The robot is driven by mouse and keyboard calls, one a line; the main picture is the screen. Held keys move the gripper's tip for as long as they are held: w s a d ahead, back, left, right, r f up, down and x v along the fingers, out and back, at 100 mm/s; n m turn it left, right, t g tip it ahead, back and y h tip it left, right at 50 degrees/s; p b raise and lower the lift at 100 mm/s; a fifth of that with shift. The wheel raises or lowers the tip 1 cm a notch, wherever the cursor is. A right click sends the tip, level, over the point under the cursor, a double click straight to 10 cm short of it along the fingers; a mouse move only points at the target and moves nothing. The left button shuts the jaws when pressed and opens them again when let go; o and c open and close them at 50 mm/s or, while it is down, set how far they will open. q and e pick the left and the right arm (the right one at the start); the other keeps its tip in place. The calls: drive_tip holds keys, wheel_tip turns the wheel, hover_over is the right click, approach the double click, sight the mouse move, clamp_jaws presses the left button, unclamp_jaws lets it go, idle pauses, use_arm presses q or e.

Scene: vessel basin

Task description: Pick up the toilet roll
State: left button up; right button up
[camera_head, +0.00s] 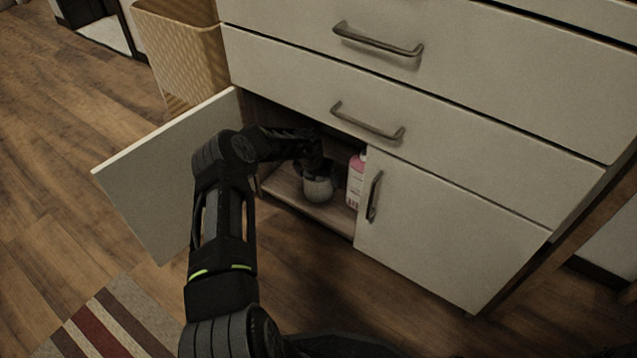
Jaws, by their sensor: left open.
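A whitish roll-like object (318,188), which looks like the toilet roll, stands on the floor of the open cabinet compartment. My left arm comes in from the lower left and bends into the compartment. My left gripper (316,168) is at the top of the roll, open, with dark fingers around or just above its upper part. I cannot tell whether they touch it. The roll's top is partly hidden by the gripper. My right gripper is not in view.
A pink bottle (355,180) stands just right of the roll, partly behind the closed right door (450,230). The open left door (160,170) stands out beside my arm. Drawers (400,110) overhang the opening. A wicker basket (185,55) is behind left.

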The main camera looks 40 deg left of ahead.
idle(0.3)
use_arm(q)
drive_tip(key=c, duration=1.2)
